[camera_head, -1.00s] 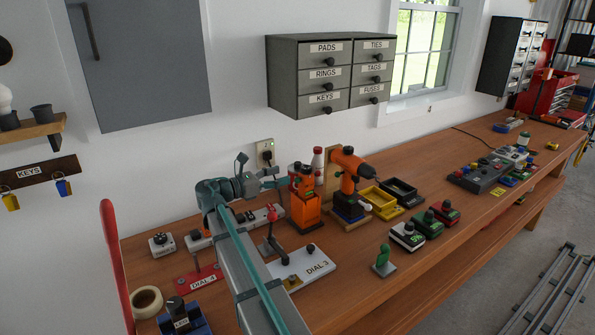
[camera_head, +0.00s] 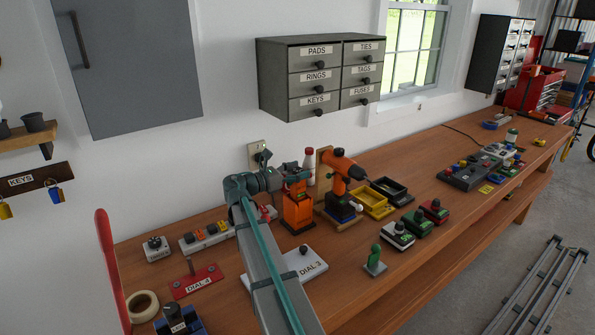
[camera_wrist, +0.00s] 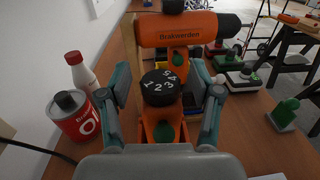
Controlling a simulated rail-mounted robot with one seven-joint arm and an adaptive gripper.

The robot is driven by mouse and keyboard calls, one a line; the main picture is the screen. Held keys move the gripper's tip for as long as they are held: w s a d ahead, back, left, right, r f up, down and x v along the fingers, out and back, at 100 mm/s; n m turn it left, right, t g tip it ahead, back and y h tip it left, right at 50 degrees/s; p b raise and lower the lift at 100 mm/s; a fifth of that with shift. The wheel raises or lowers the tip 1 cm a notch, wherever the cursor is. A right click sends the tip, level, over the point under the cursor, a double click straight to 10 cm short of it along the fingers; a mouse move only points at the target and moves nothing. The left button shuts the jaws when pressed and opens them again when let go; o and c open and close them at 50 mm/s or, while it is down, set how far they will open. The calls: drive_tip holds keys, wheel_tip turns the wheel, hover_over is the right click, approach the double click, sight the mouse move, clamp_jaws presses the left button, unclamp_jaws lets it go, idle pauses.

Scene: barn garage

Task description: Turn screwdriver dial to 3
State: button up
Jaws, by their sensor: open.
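The orange screwdriver (camera_head: 298,212) stands upright on the workbench, beside the orange drill. Its black dial (camera_wrist: 160,88) shows on top in the wrist view, with white numbers; 1, 2 and 3 face the camera, and 4 and 5 curve around the far right side. A green button (camera_wrist: 164,132) sits on the orange body below the dial. My gripper (camera_wrist: 160,80) is open, one finger to each side of the dial, with visible gaps. In the head view my gripper (camera_head: 293,177) is at the screwdriver's top and hides the dial.
The orange drill (camera_wrist: 180,30) stands just beyond the screwdriver. A red can (camera_wrist: 76,116) and a white bottle (camera_wrist: 80,70) stand left of my gripper in the wrist view.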

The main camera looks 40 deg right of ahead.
drive_tip(key=c, duration=1.2)
drive_tip(key=shift+s+n+t, duration=0.1)
drive_tip(key=shift+n+t, duration=0.2)
drive_tip(key=shift+t, duration=0.2)
drive_tip(key=n+t, duration=0.1)
drive_tip(key=t+p, duration=0.1)
drive_tip(key=shift+s+n+t, duration=0.2)
drive_tip(key=shift+n+t, duration=0.2)
drive_tip(key=n+t, duration=0.2)
drive_tip(key=t, duration=0.2)
drive_tip(key=shift+n+y, duration=0.3)
drive_tip(key=n+t+y, duration=0.1)
drive_tip(key=n+t, duration=0.1)
drive_tip(key=t, duration=0.1)
drive_tip(key=n+t+y+p, duration=0.1)
drive_tip(key=n+t+y, duration=0.1)
drive_tip(key=t, duration=0.1)
drive_tip(key=shift+w+n+t+y+p, duration=0.2)
drive_tip(key=shift+n+t+y+p, duration=0.1)
drive_tip(key=shift+n, duration=0.1)
drive_tip(key=o, duration=1.2)
